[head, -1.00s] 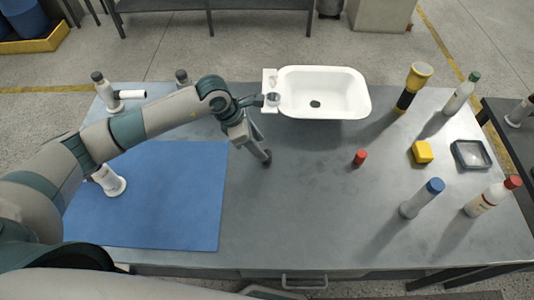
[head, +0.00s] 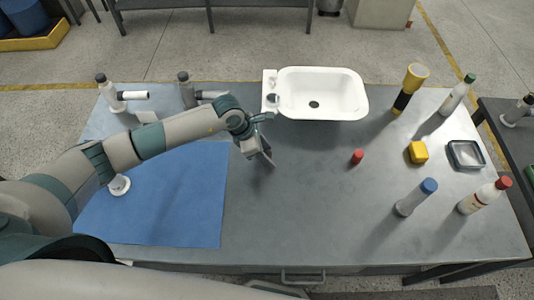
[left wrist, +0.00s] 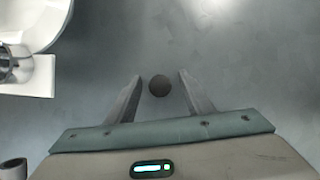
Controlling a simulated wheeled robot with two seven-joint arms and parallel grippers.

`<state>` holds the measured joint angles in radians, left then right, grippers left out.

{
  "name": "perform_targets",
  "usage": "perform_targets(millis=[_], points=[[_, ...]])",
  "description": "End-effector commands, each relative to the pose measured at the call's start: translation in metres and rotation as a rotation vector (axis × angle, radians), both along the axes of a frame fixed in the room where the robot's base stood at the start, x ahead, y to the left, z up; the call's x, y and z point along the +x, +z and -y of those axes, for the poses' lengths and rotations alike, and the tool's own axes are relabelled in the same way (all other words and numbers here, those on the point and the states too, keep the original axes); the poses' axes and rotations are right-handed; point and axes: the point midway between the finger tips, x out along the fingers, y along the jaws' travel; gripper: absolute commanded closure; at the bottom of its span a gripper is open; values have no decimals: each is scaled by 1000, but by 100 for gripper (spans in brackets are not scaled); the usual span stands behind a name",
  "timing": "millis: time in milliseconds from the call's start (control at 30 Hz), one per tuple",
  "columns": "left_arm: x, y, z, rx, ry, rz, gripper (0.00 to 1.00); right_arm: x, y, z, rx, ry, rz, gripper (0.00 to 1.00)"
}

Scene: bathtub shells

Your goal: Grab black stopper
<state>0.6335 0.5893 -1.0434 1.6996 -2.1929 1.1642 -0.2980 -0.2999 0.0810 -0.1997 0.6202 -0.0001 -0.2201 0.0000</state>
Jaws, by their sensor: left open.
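The black stopper (left wrist: 159,85) shows in the left wrist view as a small dark round piece on the grey tabletop. My left gripper (left wrist: 160,77) is open, with one finger on each side of the stopper and visible gaps between. Its height above the stopper is hard to tell. In the head view my left gripper (head: 262,158) is over the table, below the white tub's left end, and I cannot make out the stopper there. The white tub (head: 352,92) has a dark round drain spot in its floor. My right gripper is not in view.
A blue mat (head: 170,215) covers the left. The table's middle front is clear.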

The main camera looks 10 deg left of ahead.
Motion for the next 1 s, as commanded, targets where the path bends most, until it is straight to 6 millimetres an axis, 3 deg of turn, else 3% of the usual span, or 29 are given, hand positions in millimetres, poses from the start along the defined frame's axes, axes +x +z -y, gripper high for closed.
perform_targets(millis=[500, 700, 1000], points=[[0, -3, 1, 0, 0, 0, 53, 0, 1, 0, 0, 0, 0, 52], [0, -3, 1, 0, 0, 0, 97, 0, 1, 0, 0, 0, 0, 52], [0, -2, 1, 0, -1, 0, 97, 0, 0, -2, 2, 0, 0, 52]])
